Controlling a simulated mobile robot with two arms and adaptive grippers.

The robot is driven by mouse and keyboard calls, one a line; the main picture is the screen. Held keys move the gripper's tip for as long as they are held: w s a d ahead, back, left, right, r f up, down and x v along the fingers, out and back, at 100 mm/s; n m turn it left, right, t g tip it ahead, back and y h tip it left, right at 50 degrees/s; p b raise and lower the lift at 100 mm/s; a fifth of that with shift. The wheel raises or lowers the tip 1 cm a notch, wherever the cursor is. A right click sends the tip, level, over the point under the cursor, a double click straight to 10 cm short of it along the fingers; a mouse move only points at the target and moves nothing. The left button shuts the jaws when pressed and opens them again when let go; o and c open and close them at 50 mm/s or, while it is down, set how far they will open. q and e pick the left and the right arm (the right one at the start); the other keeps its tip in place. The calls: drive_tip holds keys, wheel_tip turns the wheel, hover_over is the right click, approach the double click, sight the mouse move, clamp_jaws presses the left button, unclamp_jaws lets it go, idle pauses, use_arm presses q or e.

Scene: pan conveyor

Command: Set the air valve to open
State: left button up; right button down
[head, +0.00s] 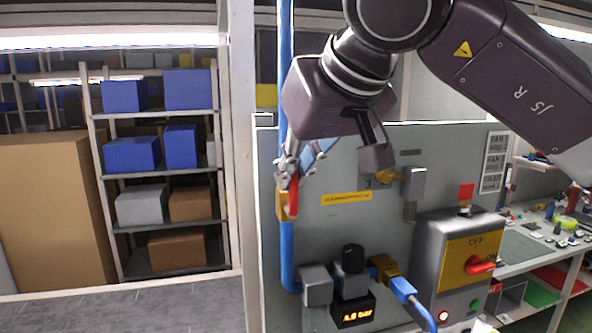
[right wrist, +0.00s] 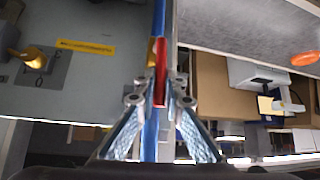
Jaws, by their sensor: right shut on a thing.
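The air valve is a brass body (head: 282,205) with a red lever (head: 294,195), set on the vertical blue pipe (head: 286,255) at the panel's left edge. The lever stands upright, roughly in line with the pipe. My right gripper (head: 291,172) is shut on the red lever. In the right wrist view the red lever (right wrist: 161,75) shows between the fingertips (right wrist: 160,101), with the blue pipe (right wrist: 158,18) behind it. The fingers partly hide the valve. My left gripper is not in view.
A grey panel (head: 340,235) carries a yellow label (head: 346,198), a lit pressure display (head: 354,312) and a brass knob (head: 388,175). A switch box (head: 432,260) with a red rotary handle (head: 480,265) stands to the right. Shelves with boxes (head: 132,155) are at the left.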

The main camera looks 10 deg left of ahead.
drive_tip(key=shift+f, duration=0.1)
drive_tip(key=c, duration=2)
unclamp_jaws()
drive_tip(key=v, duration=1.2)
drive_tip(key=shift+a, duration=0.1)
